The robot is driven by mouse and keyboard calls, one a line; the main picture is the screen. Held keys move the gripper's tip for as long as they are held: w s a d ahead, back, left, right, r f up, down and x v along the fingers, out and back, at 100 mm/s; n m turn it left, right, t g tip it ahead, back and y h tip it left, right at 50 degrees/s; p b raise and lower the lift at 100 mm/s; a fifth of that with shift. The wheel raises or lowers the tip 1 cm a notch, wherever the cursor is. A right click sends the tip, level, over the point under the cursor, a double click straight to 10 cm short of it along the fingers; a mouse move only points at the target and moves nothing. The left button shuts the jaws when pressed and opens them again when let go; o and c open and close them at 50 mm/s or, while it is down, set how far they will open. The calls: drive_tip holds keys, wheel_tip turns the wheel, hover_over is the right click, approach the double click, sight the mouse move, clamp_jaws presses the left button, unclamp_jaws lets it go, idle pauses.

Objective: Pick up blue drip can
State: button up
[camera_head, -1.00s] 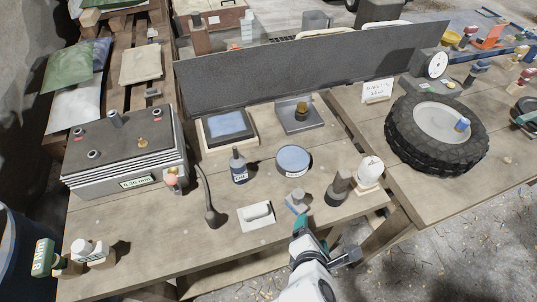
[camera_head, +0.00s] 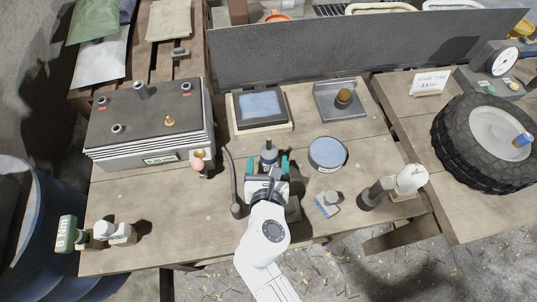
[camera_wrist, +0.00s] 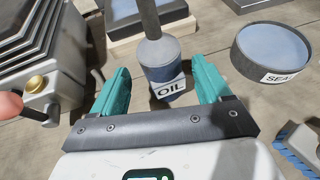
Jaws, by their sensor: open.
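The blue drip can is a small dark-blue can with a tall grey spout and a white OIL label. It stands upright on the wooden bench, in the head view (camera_head: 268,154) and in the wrist view (camera_wrist: 160,70). My gripper, with teal fingers, is open in the head view (camera_head: 267,166) and in the wrist view (camera_wrist: 164,88). Its fingers point at the can, one to each side of it in the picture. I see no contact; I cannot tell how far the can is between them. My gripper partly hides its lower body in the head view.
A blue-topped round tin (camera_head: 327,154) stands to the right. A framed blue pad (camera_head: 260,105) lies behind. A grey layered box (camera_head: 150,120) with a brass knob is to the left. A thin bent dark rod (camera_head: 233,185) lies close left of my gripper. A blue-bristled brush (camera_head: 327,204) is front right.

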sight(269, 151)
drive_tip(key=shift+x, duration=2.7)
drive_tip(key=shift+d+r, duration=0.1)
drive_tip(key=shift+d, duration=0.05)
drive_tip(key=shift+c, duration=0.3)
drive_tip(key=c, duration=1.2)
